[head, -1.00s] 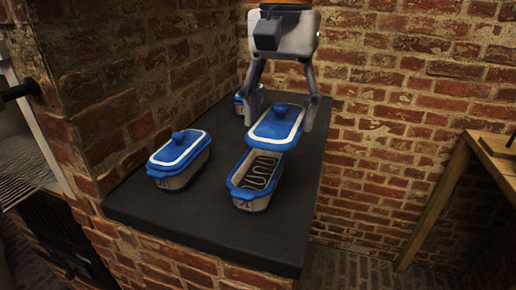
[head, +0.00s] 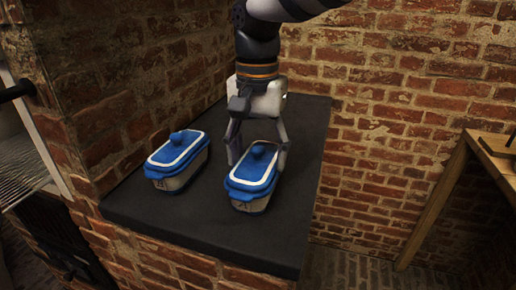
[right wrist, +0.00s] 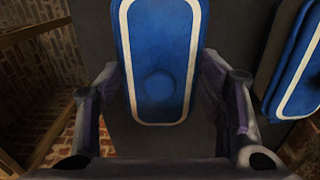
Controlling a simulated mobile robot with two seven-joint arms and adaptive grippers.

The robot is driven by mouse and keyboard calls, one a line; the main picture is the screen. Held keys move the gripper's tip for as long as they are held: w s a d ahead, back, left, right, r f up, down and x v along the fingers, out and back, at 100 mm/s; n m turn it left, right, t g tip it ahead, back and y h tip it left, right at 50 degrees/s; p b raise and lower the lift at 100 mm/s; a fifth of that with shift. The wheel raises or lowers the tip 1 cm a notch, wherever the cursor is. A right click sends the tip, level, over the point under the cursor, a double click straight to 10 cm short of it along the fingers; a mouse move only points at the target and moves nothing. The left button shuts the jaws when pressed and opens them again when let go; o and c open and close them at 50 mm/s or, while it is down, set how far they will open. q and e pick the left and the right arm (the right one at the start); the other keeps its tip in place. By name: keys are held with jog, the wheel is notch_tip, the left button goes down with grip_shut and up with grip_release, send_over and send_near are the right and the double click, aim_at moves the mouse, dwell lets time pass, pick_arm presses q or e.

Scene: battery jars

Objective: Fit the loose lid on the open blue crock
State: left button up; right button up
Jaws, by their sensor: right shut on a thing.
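The loose lid (head: 254,166), blue with a white band and a round knob, lies over the blue crock (head: 249,203), lined up with it. The crock's blue rim shows just under the lid's near edge; I cannot tell whether the lid is fully seated. My right gripper (head: 257,160) comes down from above and is shut on the lid, one finger on each side. In the right wrist view the lid (right wrist: 160,45) lies between the fingers and hides the crock below. My left gripper is not in view.
A second lidded blue crock (head: 178,158) stands to the left on the dark slab (head: 190,225), with a gap between. Brick walls (head: 400,120) stand behind and left. A wooden frame (head: 440,190) is at the right. The slab's front is clear.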

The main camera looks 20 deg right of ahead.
aim_at(257, 148)
jog(key=o, duration=1.3)
jog(key=shift+f, duration=0.1)
notch_tip(257, 148, up, 13)
jog(key=shift+b, duration=0.45)
